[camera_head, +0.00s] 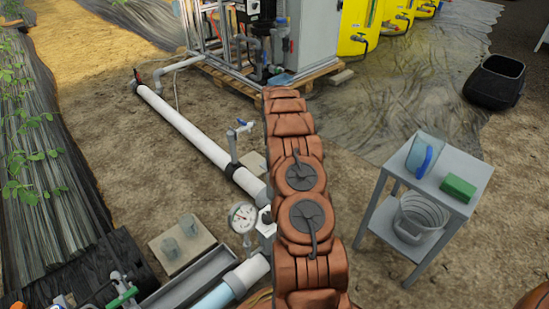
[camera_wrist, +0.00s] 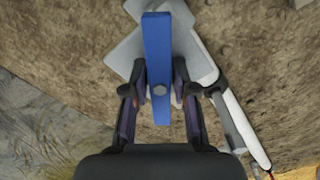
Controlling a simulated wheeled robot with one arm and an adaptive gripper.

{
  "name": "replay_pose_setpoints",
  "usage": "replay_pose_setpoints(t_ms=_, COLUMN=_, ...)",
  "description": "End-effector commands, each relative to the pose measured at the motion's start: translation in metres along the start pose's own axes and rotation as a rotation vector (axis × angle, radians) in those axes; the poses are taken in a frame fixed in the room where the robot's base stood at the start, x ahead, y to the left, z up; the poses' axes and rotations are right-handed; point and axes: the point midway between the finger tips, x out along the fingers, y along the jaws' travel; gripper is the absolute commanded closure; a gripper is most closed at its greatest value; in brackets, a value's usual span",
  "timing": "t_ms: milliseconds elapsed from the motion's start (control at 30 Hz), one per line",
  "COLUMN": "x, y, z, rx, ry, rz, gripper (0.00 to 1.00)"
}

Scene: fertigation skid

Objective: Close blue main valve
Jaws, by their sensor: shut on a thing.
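The blue main valve's flat lever handle (camera_wrist: 157,50) fills the middle of the wrist view, running up the picture between my fingers. A round bolt head shows on it. My gripper (camera_wrist: 159,88) is shut on this blue handle, with one dark finger on each side. Grey and white fittings and a white pipe (camera_wrist: 246,125) lie behind it. In the head view, my brown-covered arm hides both the gripper and the blue handle.
A grey side table (camera_head: 455,193) stands at right, and a grey cabinet (camera_head: 315,35) on a pallet stands behind.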

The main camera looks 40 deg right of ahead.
Motion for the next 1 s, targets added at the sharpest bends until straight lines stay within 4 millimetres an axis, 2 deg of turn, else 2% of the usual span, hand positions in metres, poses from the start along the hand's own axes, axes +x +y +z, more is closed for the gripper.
replay_pose_setpoints(t_ms=800, x=-0.004, y=0.0003, z=-0.0002, rx=0.9, ry=0.002, rz=0.002, gripper=1.0)
replay_pose_setpoints(t_ms=1000, x=-0.003, y=0.0015, z=-0.0015, rx=1.045, ry=0.005, rz=-0.001, gripper=1.0)
